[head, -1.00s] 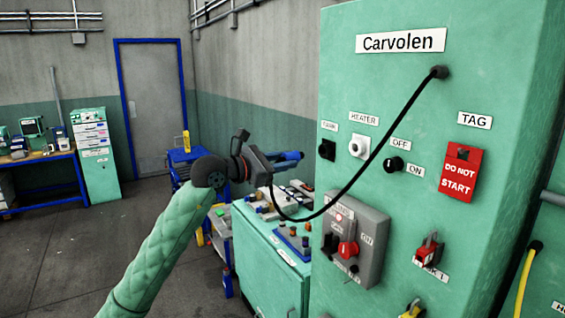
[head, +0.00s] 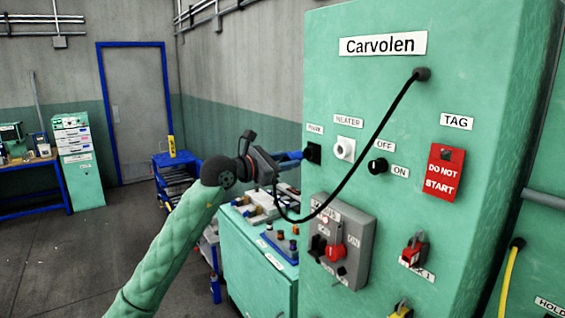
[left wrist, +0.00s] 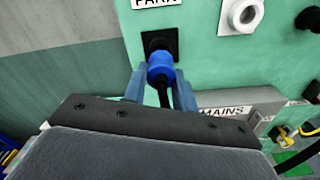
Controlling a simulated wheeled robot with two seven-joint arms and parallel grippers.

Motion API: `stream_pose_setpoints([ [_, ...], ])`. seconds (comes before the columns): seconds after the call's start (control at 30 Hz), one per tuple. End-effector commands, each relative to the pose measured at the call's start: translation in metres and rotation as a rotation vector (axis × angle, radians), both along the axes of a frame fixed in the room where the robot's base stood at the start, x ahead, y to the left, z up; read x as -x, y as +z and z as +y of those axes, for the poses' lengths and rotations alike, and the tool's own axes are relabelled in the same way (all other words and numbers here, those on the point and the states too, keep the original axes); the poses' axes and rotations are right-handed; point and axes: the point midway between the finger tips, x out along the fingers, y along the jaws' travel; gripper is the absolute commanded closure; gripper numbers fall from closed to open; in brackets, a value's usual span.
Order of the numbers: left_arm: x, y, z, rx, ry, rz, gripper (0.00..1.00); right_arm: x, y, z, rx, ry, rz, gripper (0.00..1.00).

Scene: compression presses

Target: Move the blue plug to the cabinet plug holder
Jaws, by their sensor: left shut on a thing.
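The blue plug (left wrist: 161,68) shows in the left wrist view between the blue fingers of my left gripper (left wrist: 160,84), which is shut on it. The plug points at the black square holder (left wrist: 160,42) under the PARK label on the green cabinet. It overlaps the holder's lower part; I cannot tell whether it has entered. In the head view my left gripper (head: 290,158) reaches the black holder (head: 313,152) from the left, and its fingers hide the plug. A black cable (head: 365,155) loops from the cabinet front to the gripper. My right gripper is not in view.
The cabinet (head: 380,100) also bears a white HEATER socket (head: 345,148), a black knob (head: 377,167), a red DO NOT START tag (head: 444,172) and a grey mains box (head: 345,235). A green bench (head: 255,265) with small parts stands below the gripper.

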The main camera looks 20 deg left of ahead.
Motion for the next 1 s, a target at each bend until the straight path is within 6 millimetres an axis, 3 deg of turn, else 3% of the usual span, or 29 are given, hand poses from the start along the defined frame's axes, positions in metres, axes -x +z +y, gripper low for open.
stream_pose_setpoints([
  [1.0, 0.0004, 0.0005, -0.0003, 0.006, 0.0, 0.005, 1.0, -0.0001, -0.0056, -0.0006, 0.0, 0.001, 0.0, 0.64],
])
